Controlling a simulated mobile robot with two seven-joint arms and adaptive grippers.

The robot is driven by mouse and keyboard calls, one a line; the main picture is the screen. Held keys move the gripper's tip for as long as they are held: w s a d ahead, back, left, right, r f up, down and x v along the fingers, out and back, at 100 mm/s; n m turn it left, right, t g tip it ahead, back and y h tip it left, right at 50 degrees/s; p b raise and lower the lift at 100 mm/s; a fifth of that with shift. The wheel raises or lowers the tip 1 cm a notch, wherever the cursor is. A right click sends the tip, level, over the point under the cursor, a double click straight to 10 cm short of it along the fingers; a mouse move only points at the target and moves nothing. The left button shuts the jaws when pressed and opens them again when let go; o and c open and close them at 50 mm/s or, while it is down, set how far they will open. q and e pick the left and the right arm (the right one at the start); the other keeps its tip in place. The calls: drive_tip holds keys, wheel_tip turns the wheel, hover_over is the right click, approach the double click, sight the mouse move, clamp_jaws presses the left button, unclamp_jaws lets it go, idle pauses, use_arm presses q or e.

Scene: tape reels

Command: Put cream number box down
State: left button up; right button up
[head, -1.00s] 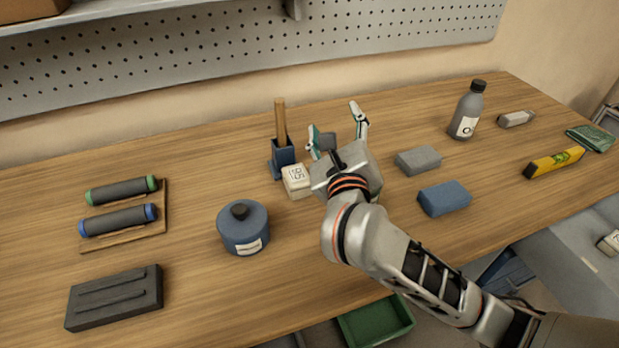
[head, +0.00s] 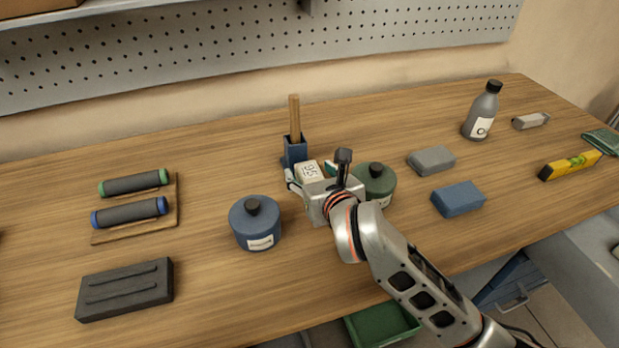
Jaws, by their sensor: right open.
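The cream number box (head: 309,173), marked 95 on its top, rests on the wooden workbench (head: 230,300) in front of a dark blue holder with a wooden handle (head: 294,140). My right gripper (head: 312,172) is open, with one finger on each side of the box. Its palm hides the near part of the box, and I cannot tell whether the fingers touch it. My left gripper is not in view.
A blue round canister (head: 255,225) stands left of my right gripper, and a green one (head: 375,182) stands close on its right. Grey (head: 431,160) and blue (head: 458,198) blocks lie further right. Two rollers (head: 136,184) sit on a board at left.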

drive_tip(key=shift+w+a+f, duration=0.2)
drive_tip(key=shift+w+f, duration=0.1)
drive_tip(key=shift+w, duration=0.35)
drive_tip(key=c, duration=1.3)
drive_tip(key=shift+c, duration=0.2)
